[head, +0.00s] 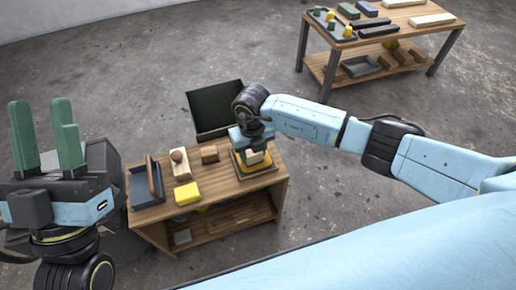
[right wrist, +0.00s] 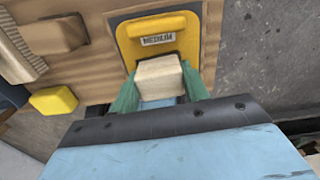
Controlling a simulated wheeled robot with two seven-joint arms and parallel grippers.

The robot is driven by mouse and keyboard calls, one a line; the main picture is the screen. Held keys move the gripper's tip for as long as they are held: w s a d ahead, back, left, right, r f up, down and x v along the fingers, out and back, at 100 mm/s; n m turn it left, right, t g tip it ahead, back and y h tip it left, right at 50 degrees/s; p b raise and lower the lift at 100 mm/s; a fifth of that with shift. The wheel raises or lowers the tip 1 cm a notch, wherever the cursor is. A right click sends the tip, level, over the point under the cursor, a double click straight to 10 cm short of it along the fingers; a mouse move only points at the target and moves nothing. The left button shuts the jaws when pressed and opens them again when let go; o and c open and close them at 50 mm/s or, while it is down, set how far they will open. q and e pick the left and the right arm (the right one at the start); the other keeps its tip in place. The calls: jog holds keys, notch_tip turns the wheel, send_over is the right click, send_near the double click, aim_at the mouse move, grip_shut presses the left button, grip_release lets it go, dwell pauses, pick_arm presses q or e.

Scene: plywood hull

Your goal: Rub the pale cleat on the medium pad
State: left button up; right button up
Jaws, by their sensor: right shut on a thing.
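The pale cleat (right wrist: 158,78) is a light wooden block held between the green fingers of my right gripper (right wrist: 160,92). In the head view the pale cleat (head: 255,157) shows under my right gripper (head: 250,146), over the pad. The medium pad (right wrist: 190,47) is yellow with a dark edge and a label reading MEDIUM; it lies at the right end of the table. The cleat overlaps the pad's near part; I cannot tell whether they touch. My left gripper (head: 45,135) is raised at the left, its green fingers apart and empty.
The wooden table (head: 222,183) also bears a yellow block (head: 187,193), a pale board with a brown knob (head: 181,164), a brown block (head: 209,154) and a dark tray (head: 146,186). A dark open bin (head: 215,108) stands behind. Another table (head: 400,24) stands far right.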

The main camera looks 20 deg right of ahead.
jog(key=shift+a, duration=0.7)
jog(key=shift+d+p, duration=0.5)
jog(key=shift+d, duration=1.3)
jog(key=shift+a, duration=1.8)
jog(key=shift+d+r+p, duration=0.1)
jog(key=shift+d+p, duration=0.5)
jog(key=shift+d, duration=1.2)
jog(key=shift+a+f, duration=0.2)
jog(key=shift+a, duration=1.6)
jog(key=shift+d+r+p, duration=0.15)
jog(key=shift+d+p, duration=0.3)
jog(key=shift+d, duration=1.35)
jog(key=shift+a, duration=1.8)
jog(key=shift+d+p, duration=0.4)
jog(key=shift+d, duration=1.5)
